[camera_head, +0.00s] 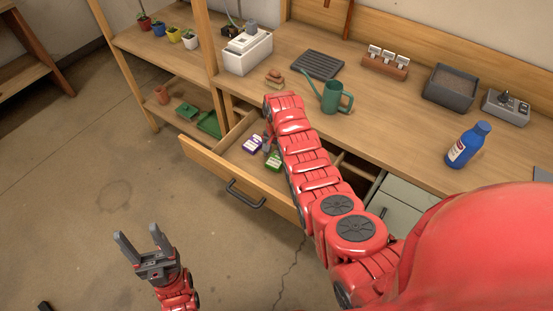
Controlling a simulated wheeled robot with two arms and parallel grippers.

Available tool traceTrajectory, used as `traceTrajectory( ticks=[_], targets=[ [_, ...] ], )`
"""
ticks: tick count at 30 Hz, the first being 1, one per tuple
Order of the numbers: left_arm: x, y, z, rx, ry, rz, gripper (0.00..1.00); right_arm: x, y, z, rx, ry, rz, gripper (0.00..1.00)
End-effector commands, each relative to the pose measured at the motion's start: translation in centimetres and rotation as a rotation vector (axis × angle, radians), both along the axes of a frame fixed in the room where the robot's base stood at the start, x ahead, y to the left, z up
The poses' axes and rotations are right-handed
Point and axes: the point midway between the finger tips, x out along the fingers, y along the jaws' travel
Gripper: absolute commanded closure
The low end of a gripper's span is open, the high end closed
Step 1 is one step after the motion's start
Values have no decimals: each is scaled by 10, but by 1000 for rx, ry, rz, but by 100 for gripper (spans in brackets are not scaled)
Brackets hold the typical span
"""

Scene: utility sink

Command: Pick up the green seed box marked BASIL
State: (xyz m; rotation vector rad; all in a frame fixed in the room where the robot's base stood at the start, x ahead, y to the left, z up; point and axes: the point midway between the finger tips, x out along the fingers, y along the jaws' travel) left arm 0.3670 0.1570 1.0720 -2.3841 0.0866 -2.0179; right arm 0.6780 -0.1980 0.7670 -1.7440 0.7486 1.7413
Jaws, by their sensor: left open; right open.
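A green box with a pale label (273,161) lies in the open drawer (222,170), partly hidden by my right arm. Its lettering is too small to read. A purple box with a pale label (253,144) lies just left of it and a little farther back. My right arm reaches over the drawer, and my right gripper (267,145) points down by the two boxes, mostly hidden by the arm. I cannot tell whether it touches either box. My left gripper (146,246) is open and empty above the floor, in front of the drawer and to its left.
On the bench stand a green watering can (333,97), a blue bottle (467,145), a soil tray (449,87) and a white box-shaped device (247,52). A shelf with several small pots (173,34) stands at the left. The floor in front is clear.

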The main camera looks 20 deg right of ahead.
Motion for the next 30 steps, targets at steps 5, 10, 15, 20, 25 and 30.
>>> traceTrajectory(
  ticks=[5, 10, 15, 20, 25, 30],
  targets=[
    [0, 0, 0, 0, 0, 0, 39, -1, 0, -4, 0, 3, 0, 0],
    [0, 0, 0, 0, 0, 0, 39, -1, 0, -3, 0, 1, 0, 7],
    [0, 0, 0, 0, 0, 0, 39, -1, 0, -3, 0, 1, 0, 38],
    [0, 0, 0, 0, 0, 0, 39, 0, 0, -3, 1, 1, 0, 67],
    [0, 0, 0, 0, 0, 0, 39, 0, 0, -3, 1, 1, 0, 86],
    [0, 0, 0, 0, 0, 0, 39, 0, 0, -3, 1, 1, 0, 86]
  ],
)
